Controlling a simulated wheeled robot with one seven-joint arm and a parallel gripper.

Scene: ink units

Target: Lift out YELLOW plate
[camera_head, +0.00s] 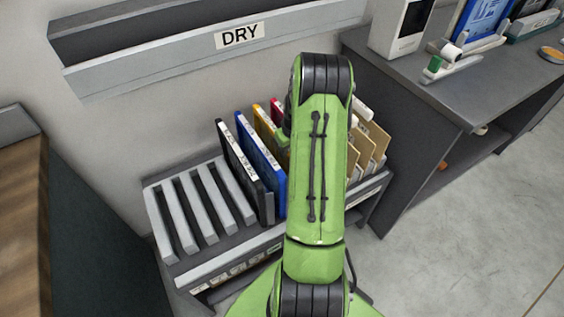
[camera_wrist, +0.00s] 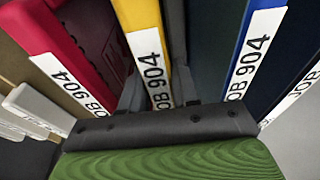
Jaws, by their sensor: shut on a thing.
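The yellow plate (camera_wrist: 140,14) stands in the rack between a red plate and a blue plate, with a white "JOB 904" label on its edge. In the head view only a strip of the yellow plate (camera_head: 262,117) shows to the left of my arm. My gripper (camera_wrist: 158,92) is at the plate's labelled edge in the wrist view, with a dark finger on each side of it, shut on it. In the head view my green arm hides most of my gripper. The plate's lower part is hidden.
A blue plate (camera_head: 261,165) and a black plate (camera_head: 240,168) stand left of the yellow one, and a red plate (camera_wrist: 52,32) stands on its other side. The grey rack (camera_head: 205,264) has empty slots at left. Tan plates (camera_head: 378,138) stand at right, beside a grey bench (camera_head: 440,85).

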